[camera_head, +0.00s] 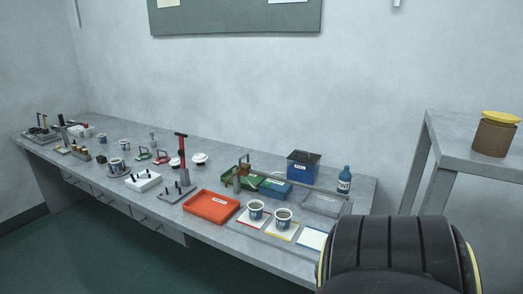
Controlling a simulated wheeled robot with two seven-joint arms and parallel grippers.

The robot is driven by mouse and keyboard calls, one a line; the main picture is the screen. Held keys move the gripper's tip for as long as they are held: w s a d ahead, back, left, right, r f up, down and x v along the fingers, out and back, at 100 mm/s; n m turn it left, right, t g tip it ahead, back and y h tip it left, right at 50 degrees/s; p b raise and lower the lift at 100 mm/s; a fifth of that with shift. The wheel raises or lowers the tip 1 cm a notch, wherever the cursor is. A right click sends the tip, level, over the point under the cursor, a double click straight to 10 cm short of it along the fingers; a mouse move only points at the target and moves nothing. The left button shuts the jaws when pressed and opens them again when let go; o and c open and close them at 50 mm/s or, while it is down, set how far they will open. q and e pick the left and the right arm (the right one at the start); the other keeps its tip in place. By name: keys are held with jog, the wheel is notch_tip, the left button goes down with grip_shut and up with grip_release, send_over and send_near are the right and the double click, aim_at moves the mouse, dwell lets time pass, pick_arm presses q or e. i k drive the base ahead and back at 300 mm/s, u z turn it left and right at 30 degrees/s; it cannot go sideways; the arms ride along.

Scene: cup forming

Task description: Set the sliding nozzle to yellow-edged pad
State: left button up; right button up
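The blue-edged pad (312,238) to the right is bare. The nozzle sits left of the yellow-edged pad. Neither of my grippers is in view.
An orange tray (211,207) lies left of the pads. A dark blue bin (303,167) and a blue bottle (344,179) stand behind. A stand with a red-topped lever (181,160) and several small fixtures fill the left. A side table (470,160) holds a yellow-lidded container (495,134).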

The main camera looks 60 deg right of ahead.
aim_at(243, 168)
jog(key=z, duration=1)
jog(key=i, duration=0.85)
jog(key=z, duration=0.9)
